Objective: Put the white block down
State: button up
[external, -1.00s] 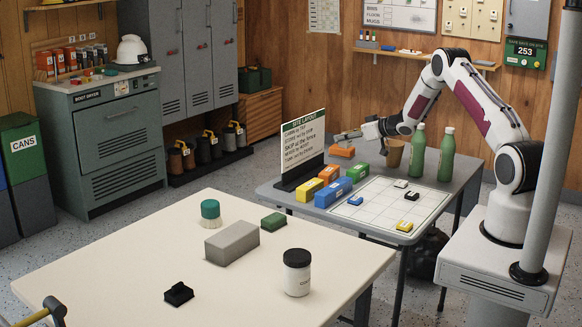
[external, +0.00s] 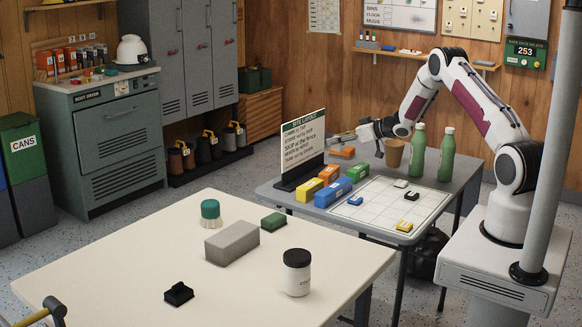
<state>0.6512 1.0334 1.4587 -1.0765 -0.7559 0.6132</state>
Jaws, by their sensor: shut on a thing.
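My gripper (external: 345,137) is at the back left of the grey table, beside the sign's right edge and above the tabletop. It is shut on the white block, but the block is too small and too merged with the fingers to make out clearly. A white grid board (external: 375,208) lies on the table in front of the arm. On it are a small white piece (external: 400,183), a black piece (external: 412,194), a blue piece (external: 355,200) and a yellow piece (external: 404,226).
Yellow (external: 309,190), orange (external: 329,174) and blue (external: 336,192) boxes stand beside the sign (external: 302,145). Another orange block (external: 342,152) lies under my gripper. A brown cup (external: 393,154) and two green bottles (external: 446,155) stand to the right. Several grid squares are bare.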

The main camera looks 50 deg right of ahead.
jog(key=s+a+n+g+y, duration=0.2)
jog(key=a+n+y, duration=0.2)
jog(key=a, duration=1.1)
jog(key=s+a+n+g+y, duration=0.2)
jog(key=a+n+y, duration=0.25)
jog(key=a, duration=1.15)
jog(key=s+a+n+g+y, duration=0.4)
jog(key=s+a+n+g, duration=0.4)
jog(key=s+a, duration=1.1)
jog(key=a+g, duration=0.1)
jog(key=a, duration=0.1)
jog(key=shift+s+a+r+n, duration=0.25)
jog(key=shift+s+a+n, duration=0.1)
jog(key=shift+a, duration=0.05)
jog(key=shift+f, duration=3.15)
jog(key=shift+f, duration=0.15)
jog(key=shift+f, duration=1.75)
